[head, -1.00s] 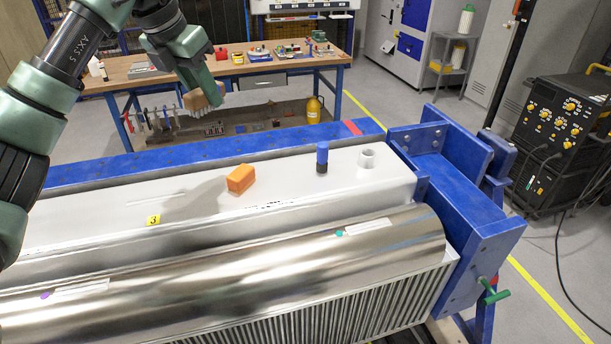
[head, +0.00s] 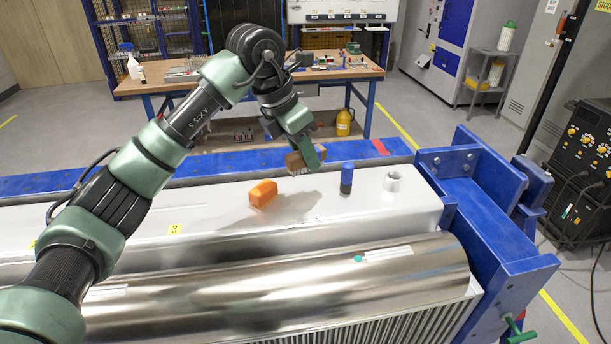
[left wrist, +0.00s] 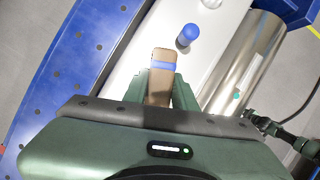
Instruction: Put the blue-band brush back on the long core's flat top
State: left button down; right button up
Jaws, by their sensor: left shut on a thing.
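My left gripper (head: 308,158) is shut on the brush (head: 293,161), which has a tan body. In the left wrist view the brush (left wrist: 161,80) shows a blue band across it, between the two green fingers (left wrist: 160,92). The brush is above the white flat top of the long core (head: 225,215), with its shadow on that top below. It appears apart from the surface. My right gripper is not in view.
On the flat top stand an orange block (head: 263,194), a blue-capped dark cylinder (head: 346,178) and a white ring-like fitting (head: 393,182). A shiny metal cylinder (head: 300,280) lies along the front. A blue frame (head: 490,215) closes the right end.

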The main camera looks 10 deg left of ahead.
aim_at(305, 167)
pick_arm(q)
notch_tip(305, 167, down, 3)
jog(key=shift+s+f, duration=0.1)
notch_tip(305, 167, down, 3)
jog(key=shift+f+p, duration=0.1)
jog(key=shift+p, duration=0.75)
jog(key=shift+f, duration=0.2)
jog(key=shift+f, duration=0.2)
jog(key=c, duration=1.1)
grip_release()
jog(key=shift+r, duration=0.1)
